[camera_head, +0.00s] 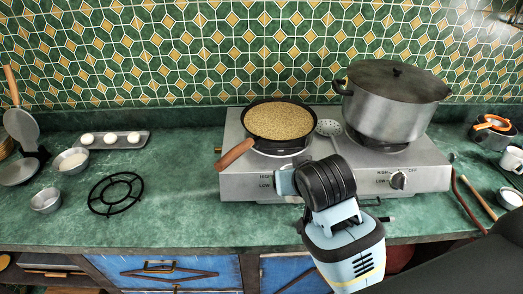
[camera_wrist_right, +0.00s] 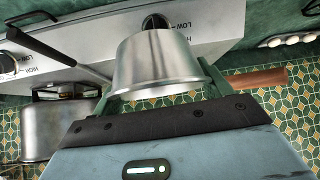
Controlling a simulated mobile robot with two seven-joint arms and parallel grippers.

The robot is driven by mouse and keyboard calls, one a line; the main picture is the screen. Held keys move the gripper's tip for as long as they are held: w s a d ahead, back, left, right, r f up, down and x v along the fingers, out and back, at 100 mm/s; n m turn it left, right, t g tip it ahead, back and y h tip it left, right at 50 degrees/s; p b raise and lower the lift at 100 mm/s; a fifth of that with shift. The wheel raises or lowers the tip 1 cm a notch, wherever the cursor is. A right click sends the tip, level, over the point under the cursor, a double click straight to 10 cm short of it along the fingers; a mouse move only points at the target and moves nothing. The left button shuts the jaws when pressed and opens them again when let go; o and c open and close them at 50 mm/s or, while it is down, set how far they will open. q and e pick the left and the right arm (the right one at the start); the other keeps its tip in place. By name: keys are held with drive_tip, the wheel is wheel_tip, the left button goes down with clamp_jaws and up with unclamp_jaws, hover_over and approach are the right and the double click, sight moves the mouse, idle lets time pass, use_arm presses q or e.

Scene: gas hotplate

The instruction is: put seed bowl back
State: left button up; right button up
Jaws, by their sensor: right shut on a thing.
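My right gripper (camera_wrist_right: 162,84) is shut on a small metal seed bowl (camera_wrist_right: 155,62), with a green finger on each side of it. Its inside does not show in the right wrist view. In the head view my right wrist hides most of the bowl and the fingertips, in front of the hotplate's front panel. A pan (camera_head: 277,122) full of seeds stands on the left burner, its wooden handle (camera_head: 235,153) pointing front left. My left gripper is not in view.
A steel hotplate (camera_head: 236,182) bears a large lidded pot (camera_head: 390,105) on its right. On the left counter are a black trivet (camera_head: 117,193), an egg tray (camera_head: 110,141), a bowl of white stuff (camera_head: 72,160) and a small metal bowl (camera_head: 45,201). Counter between trivet and hotplate is clear.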

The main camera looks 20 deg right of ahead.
drive_tip(key=shift+n+y, duration=0.5)
drive_tip(key=shift+n, duration=0.3)
drive_tip(key=s+f, duration=0.1)
drive_tip(key=s, duration=0.2)
drive_tip(key=s+d+f, duration=0.1)
drive_tip(key=s, duration=0.1)
drive_tip(key=shift+f, duration=0.3)
drive_tip(key=shift+s+d, duration=0.1)
